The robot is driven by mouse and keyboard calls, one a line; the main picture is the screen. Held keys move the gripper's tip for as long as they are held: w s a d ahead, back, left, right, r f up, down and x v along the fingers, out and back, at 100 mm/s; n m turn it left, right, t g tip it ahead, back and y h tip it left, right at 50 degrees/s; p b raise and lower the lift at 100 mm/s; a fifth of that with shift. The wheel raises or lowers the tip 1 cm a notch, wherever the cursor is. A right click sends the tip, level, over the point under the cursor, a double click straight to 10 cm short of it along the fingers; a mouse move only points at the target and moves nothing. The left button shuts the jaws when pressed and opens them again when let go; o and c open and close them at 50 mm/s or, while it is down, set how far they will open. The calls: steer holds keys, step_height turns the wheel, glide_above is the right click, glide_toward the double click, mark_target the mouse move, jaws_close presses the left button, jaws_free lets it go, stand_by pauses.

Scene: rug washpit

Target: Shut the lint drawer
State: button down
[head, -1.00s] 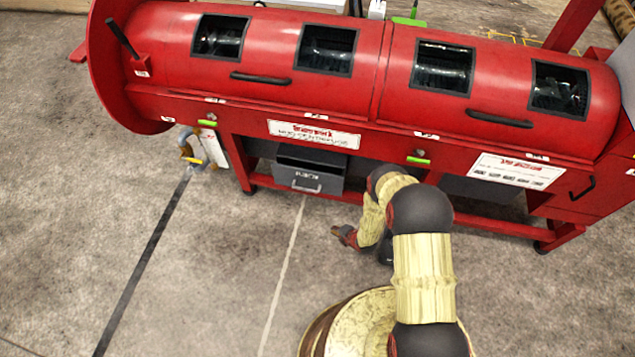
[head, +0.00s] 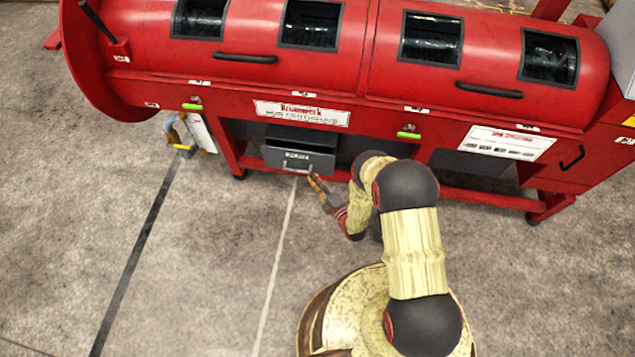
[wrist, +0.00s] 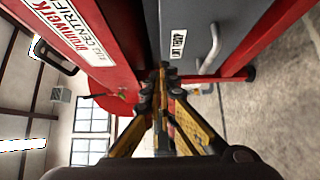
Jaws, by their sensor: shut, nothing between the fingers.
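The lint drawer (head: 298,157) is a dark grey box with a labelled front under the red centrifuge. It juts out from the machine frame, partly open. In the wrist view the drawer front (wrist: 199,14) shows at the upper middle with its label and a metal handle (wrist: 210,45). My gripper (head: 316,180) is just in front of the drawer's lower right side, its fingers pointing toward it. In the wrist view my gripper (wrist: 162,80) has its fingers together and empty, close to the drawer front. I cannot tell whether the tips touch it.
The red centrifuge (head: 330,90) with dark windows spans the back. Its lower red frame rail (head: 470,197) runs right of the drawer. The concrete floor in front is clear.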

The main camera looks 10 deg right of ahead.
steer(key=shift+w+a+b, duration=0.15)
steer(key=shift+w+b, duration=0.4)
steer(key=shift+w, duration=0.95)
steer(key=shift+w+a+b, duration=0.2)
steer(key=shift+w+b, duration=0.35)
steer(key=shift+w, duration=0.95)
steer(key=shift+w+a+b, duration=0.15)
steer(key=shift+w+b, duration=0.4)
steer(key=shift+w, duration=0.95)
steer(key=shift+w+d, duration=0.3)
steer(key=shift+w, duration=0.45)
steer(key=shift+w+d, duration=0.25)
steer(key=shift+w, duration=0.45)
steer(key=shift+w+d, duration=0.3)
steer(key=shift+w, duration=0.45)
steer(key=shift+r, duration=0.1)
